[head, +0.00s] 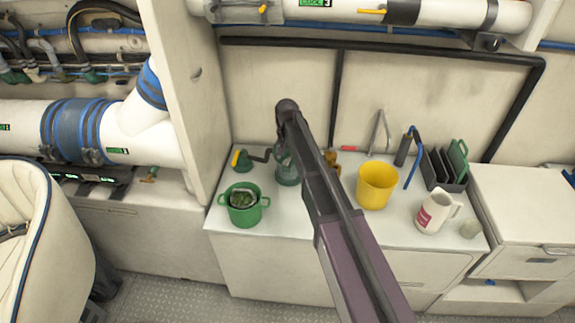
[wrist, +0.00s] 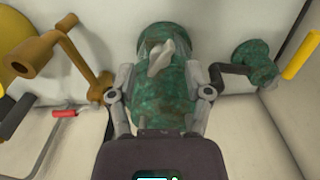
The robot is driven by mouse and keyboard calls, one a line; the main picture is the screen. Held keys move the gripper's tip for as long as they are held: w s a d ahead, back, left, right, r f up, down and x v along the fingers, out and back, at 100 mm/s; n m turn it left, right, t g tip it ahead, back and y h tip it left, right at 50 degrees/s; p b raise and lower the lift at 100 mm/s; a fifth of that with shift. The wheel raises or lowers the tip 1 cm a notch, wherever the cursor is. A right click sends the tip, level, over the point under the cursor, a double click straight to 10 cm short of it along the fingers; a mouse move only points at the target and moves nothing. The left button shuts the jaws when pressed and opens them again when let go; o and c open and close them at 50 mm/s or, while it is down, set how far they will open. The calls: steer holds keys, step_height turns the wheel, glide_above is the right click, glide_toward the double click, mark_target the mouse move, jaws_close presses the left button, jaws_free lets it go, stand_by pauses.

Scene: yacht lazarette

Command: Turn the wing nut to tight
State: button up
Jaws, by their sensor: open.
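A green, mottled rounded body (wrist: 165,98) stands in the middle of the wrist view. A pale wing nut (wrist: 168,52) sits on its end, with its wings slanted in the picture. My gripper (wrist: 164,88) is open, with one finger on each side of the green body. I cannot tell whether the fingers touch it. The nut lies beyond the fingers in the picture, not between the tips. In the head view the green body (head: 287,170) stands on the counter, partly hidden by my arm. The nut and my gripper's fingers are not clear there.
On the white counter (head: 300,226) stand a green pot (head: 243,216), yellow bucket (head: 377,188) and white jug (head: 436,212).

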mark_target(287, 162)
steer(key=shift+f+b, duration=1.05)
steer(key=shift+f, duration=0.3)
